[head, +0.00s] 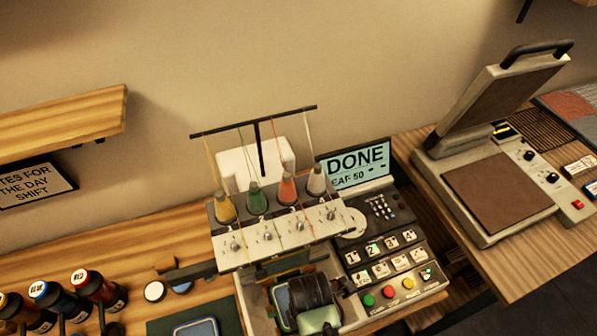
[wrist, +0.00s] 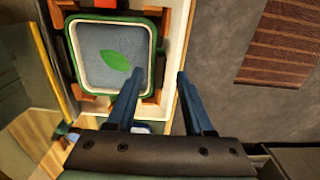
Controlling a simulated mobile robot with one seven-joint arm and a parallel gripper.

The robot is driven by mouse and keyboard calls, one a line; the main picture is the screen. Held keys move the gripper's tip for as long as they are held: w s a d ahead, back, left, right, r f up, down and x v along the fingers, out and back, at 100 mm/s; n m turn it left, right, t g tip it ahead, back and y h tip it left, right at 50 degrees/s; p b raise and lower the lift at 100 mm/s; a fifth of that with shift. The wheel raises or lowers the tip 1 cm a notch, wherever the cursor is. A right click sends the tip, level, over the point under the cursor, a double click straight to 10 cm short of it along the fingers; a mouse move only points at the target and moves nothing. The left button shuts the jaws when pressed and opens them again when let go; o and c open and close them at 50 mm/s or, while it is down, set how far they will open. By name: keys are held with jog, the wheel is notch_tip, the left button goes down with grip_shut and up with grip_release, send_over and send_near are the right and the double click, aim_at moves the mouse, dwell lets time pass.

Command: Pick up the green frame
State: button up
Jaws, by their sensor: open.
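The green frame (wrist: 69,45) is in the wrist view at the upper left. It is square with rounded corners and holds grey fabric with a green leaf (wrist: 115,60) on it. Brown corner pieces surround it. In the head view it shows only partly, under the embroidery machine's head (head: 280,238), with my arm's end covering part of that spot. My gripper (wrist: 161,75) is open and empty. Its left finger overlaps the frame's right side in the wrist view and its right finger lies beyond that edge. I cannot tell the height gap.
The machine's thread cones (head: 257,200) and buttons (head: 388,292) stand close by. Its screen (head: 355,165) reads DONE. A heat press (head: 498,195) stands at the right. A blue frame (head: 195,328) lies at the lower left, near several ink bottles (head: 98,287).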

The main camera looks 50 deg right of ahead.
jog(key=shift+f, duration=0.6)
grip_shut()
jog(key=shift+r, duration=0.15)
